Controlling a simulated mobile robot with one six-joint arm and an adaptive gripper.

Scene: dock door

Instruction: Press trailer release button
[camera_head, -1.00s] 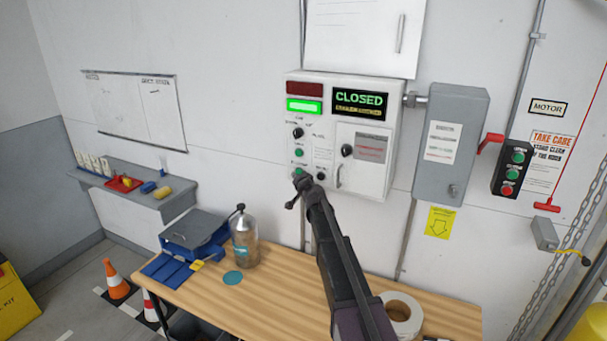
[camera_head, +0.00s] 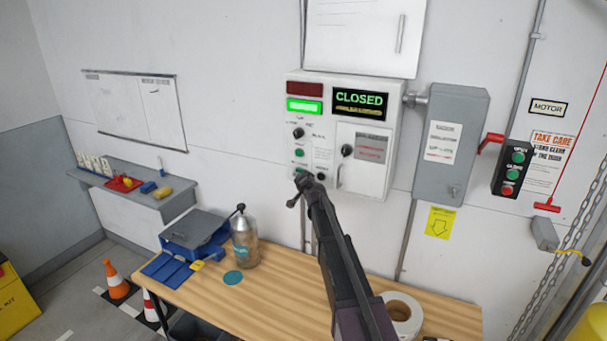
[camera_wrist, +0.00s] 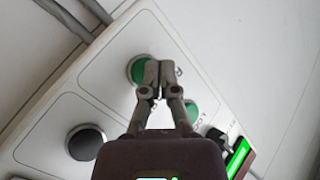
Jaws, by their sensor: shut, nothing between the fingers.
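The white control panel (camera_head: 325,180) on the wall has a lit green lamp, a dark red lamp and a display reading CLOSED. On its left side are a black knob (camera_head: 298,133), an upper green button (camera_head: 299,153) and a lower green button, with a black button (camera_head: 321,176) beside it. My gripper (camera_head: 300,180) is shut and empty at the lower green button, which it mostly hides. In the wrist view, my fingertips (camera_wrist: 155,68) overlap the edge of that lower green button (camera_wrist: 138,69); contact cannot be told. Its label is partly covered. The upper green button (camera_wrist: 191,112) is nearby.
A grey switch box (camera_head: 460,110) with a red lever is right of the panel, then a motor button box (camera_head: 511,168).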

